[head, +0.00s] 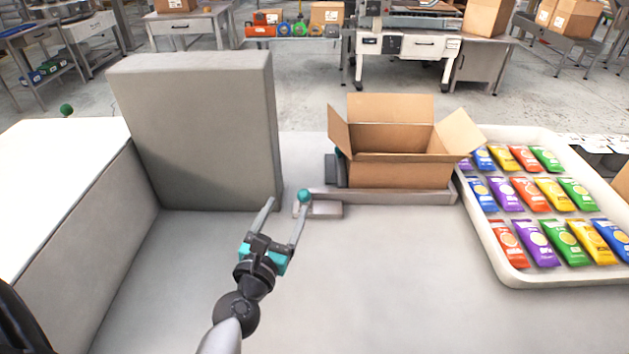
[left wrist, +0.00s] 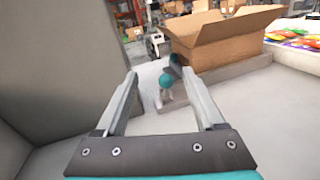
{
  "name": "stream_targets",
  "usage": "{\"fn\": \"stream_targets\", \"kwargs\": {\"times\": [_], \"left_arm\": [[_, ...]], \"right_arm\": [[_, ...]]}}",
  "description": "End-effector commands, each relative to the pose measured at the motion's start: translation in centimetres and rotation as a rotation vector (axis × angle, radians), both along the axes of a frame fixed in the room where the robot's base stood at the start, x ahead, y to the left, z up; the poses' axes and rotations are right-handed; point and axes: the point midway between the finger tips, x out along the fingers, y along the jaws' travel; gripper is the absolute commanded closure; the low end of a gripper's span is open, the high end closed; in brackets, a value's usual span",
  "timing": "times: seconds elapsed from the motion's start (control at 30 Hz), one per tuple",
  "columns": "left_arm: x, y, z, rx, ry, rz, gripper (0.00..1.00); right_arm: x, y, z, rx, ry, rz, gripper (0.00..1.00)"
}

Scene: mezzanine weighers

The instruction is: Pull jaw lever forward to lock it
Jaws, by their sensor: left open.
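The jaw lever shows as a teal ball knob (head: 305,196) at the left end of a low grey fixture. The knob also shows in the left wrist view (left wrist: 166,80), on a short pale stem between my finger lines and beyond the fingertips. An open cardboard box (head: 395,170) stands on the fixture's base (head: 400,197), with a dark grey jaw block (head: 331,171) at its left side. My left gripper (head: 286,210) is open and empty, its right finger close to the knob in the head view. Whether they touch I cannot tell. My right gripper is not in view.
A tall grey panel (head: 200,130) stands left of the gripper, beside a white-topped block (head: 60,180). A white tray (head: 530,279) with several colourful packets lies to the right. The grey tabletop (head: 390,280) in front is clear.

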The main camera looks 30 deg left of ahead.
Motion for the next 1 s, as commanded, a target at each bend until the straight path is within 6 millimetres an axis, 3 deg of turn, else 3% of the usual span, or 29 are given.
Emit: {"fn": "stream_targets", "kwargs": {"times": [0.03, 0.1, 0.4, 0.67, 1.0], "left_arm": [[0.0, 0.0, -1.6, 0.001, 0.001, -0.001, 0.29], [0.0, 0.0, -2.7, 0.002, 0.001, -0.001, 0.29], [0.0, -0.1, -6.4, 0.003, 0.001, -0.002, 0.29], [0.8, 0.1, -6.6, 0.003, -0.001, -0.002, 0.29], [5.4, 1.0, -6.5, 0.003, -0.002, -0.001, 0.29]], "right_arm": [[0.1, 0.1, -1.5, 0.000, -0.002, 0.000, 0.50], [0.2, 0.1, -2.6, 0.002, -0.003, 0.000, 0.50], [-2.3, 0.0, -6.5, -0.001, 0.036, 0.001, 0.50], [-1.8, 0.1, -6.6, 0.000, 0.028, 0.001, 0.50], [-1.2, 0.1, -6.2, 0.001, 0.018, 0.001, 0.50]]}}
